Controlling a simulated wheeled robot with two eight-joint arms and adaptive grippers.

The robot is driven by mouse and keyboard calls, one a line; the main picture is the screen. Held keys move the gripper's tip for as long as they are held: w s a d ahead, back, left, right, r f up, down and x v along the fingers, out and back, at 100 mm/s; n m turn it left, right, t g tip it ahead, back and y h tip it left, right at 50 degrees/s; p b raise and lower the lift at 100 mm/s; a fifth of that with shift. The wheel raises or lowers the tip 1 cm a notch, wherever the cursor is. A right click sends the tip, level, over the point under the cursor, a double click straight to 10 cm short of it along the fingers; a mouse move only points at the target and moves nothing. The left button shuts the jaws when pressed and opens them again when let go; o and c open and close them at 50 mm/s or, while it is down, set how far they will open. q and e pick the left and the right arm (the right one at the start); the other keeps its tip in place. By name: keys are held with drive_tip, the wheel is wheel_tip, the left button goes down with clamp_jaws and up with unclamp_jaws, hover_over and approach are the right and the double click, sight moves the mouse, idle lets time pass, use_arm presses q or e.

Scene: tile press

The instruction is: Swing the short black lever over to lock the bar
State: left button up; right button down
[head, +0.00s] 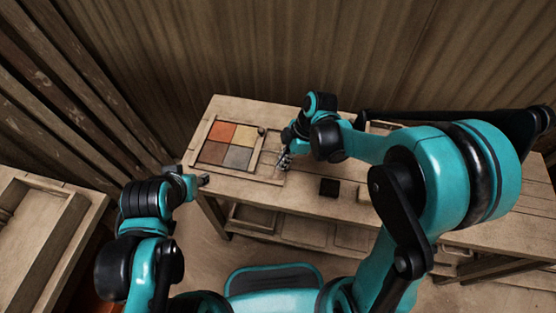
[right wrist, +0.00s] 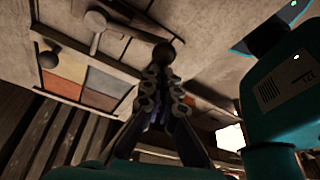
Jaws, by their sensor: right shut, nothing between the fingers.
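The tile press frame (head: 203,147) lies on the bench and holds orange, yellow, brown and grey tiles (head: 238,157). A small dark knob (head: 262,131) shows near the frame's upper right corner. My right gripper (head: 284,160) is shut and empty, just right of the tiles. In the right wrist view its closed fingertips (right wrist: 162,72) are close to a dark round knob (right wrist: 165,52); contact is unclear. Another dark knob (right wrist: 48,60) is by the tiles. I cannot tell which knob belongs to the short black lever. My left gripper (head: 203,180) is by the bench's left front edge, its fingers unclear.
A dark square block (head: 328,187) and a pale block (head: 363,192) lie on the bench (head: 300,190) to the right. A wooden tray (head: 40,235) is at far left. A corrugated wall (head: 250,50) stands behind the bench.

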drive_tip(key=shift+s+d, duration=0.1)
drive_tip(key=shift+d, duration=0.2)
idle(0.4)
wheel_tip(320, 180, up, 11)
drive_tip(key=p, duration=0.5)
drive_tip(key=shift+r, duration=0.15)
idle(0.4)
